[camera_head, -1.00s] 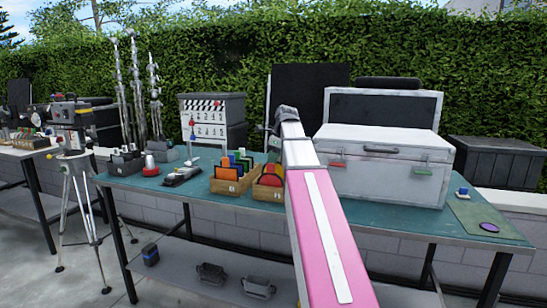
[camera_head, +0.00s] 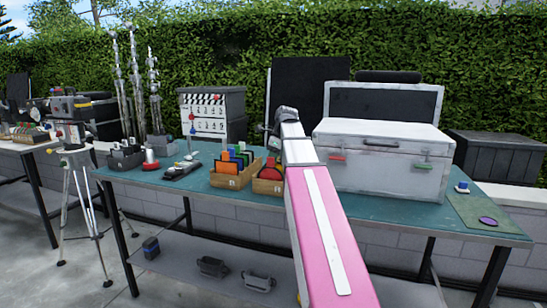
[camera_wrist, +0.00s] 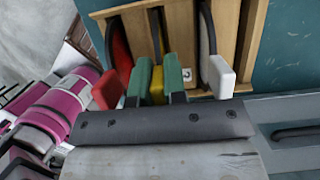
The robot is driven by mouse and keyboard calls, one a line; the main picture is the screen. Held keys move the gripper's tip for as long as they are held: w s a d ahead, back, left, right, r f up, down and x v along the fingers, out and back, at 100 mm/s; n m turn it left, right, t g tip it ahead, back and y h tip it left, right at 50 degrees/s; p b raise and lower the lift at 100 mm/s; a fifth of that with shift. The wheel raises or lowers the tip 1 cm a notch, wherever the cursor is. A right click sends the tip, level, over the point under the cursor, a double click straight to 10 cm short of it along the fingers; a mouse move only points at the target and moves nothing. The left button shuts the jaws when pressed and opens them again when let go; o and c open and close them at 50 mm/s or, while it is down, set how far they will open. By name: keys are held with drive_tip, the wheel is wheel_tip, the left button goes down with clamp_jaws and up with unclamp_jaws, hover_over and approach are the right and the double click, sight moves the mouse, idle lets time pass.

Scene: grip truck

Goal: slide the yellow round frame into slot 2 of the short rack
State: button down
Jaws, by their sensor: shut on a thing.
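In the wrist view, my gripper (camera_wrist: 153,76) has green fingertips shut on the yellow tab of the yellow round frame (camera_wrist: 157,86). The frame's round part points away from me, over or in the wooden rack (camera_wrist: 251,40); how deep it sits is unclear. A red-tabbed frame (camera_wrist: 107,89) is on its left and a white-tabbed frame (camera_wrist: 217,76) on its right, both in the rack. In the head view, the right-hand wooden rack (camera_head: 268,187) stands beside my pink arm, which hides my gripper.
A second wooden rack (camera_head: 226,181) holding several coloured frames stands just left. A big white case (camera_head: 383,160) is close on the right. A clapperboard (camera_head: 207,113) and grey bins (camera_head: 126,160) stand farther left.

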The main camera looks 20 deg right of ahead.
drive_tip(key=shift+f, duration=0.15)
drive_tip(key=c, duration=1.1)
unclamp_jaws()
drive_tip(key=v, duration=1.1)
